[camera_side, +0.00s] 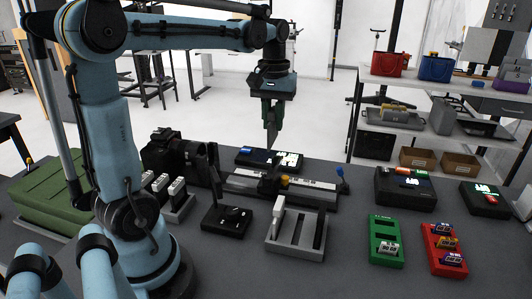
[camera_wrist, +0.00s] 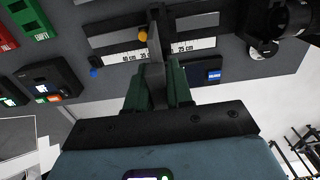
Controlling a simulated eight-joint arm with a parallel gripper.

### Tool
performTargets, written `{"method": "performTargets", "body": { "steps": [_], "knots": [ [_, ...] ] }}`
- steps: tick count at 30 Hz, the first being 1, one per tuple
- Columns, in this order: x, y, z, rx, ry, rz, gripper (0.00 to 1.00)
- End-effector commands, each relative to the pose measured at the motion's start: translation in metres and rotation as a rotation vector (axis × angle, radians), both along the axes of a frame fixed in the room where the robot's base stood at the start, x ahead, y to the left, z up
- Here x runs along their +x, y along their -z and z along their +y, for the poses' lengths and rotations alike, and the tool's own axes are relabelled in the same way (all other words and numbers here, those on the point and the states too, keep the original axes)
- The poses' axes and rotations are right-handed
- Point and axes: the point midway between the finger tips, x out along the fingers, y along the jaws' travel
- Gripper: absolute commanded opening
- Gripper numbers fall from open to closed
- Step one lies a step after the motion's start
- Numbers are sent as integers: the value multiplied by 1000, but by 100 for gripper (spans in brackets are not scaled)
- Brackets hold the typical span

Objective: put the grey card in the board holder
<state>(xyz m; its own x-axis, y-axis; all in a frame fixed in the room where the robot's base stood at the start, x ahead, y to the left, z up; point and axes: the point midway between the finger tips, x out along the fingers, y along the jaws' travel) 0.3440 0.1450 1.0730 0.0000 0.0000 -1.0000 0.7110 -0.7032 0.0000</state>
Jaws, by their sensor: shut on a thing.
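My gripper (camera_side: 271,122) is above the ruler-marked rail, pointing down. In the wrist view its green fingers (camera_wrist: 157,95) are shut on a thin grey piece, which I take as the grey card (camera_wrist: 154,55), seen nearly edge-on. The card hangs below the fingers in the side view (camera_side: 272,138); whether it touches the rail's carriage is unclear. A grey slotted rack, which looks like the board holder (camera_side: 313,249), lies in front of the rail.
The ruler-marked rail (camera_side: 313,197) has a blue knob (camera_side: 340,171). A black lever device (camera_side: 226,220) is left of the rack. Green (camera_side: 383,259) and red (camera_side: 432,267) trays are at right. A camera (camera_side: 170,155) and small rack (camera_side: 180,210) are at left.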

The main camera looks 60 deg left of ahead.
Motion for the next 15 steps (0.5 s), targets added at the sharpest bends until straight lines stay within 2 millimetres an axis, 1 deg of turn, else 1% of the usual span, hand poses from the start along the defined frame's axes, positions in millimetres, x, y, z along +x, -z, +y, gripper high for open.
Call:
{"method": "performTargets", "body": {
  "steps": [8,11,15],
  "knots": [
    [0,1,0,-1,3,1,0],
    [0,5,0,-1,3,1,0],
    [0,15,0,-1,4,1,0]
  ]
}}
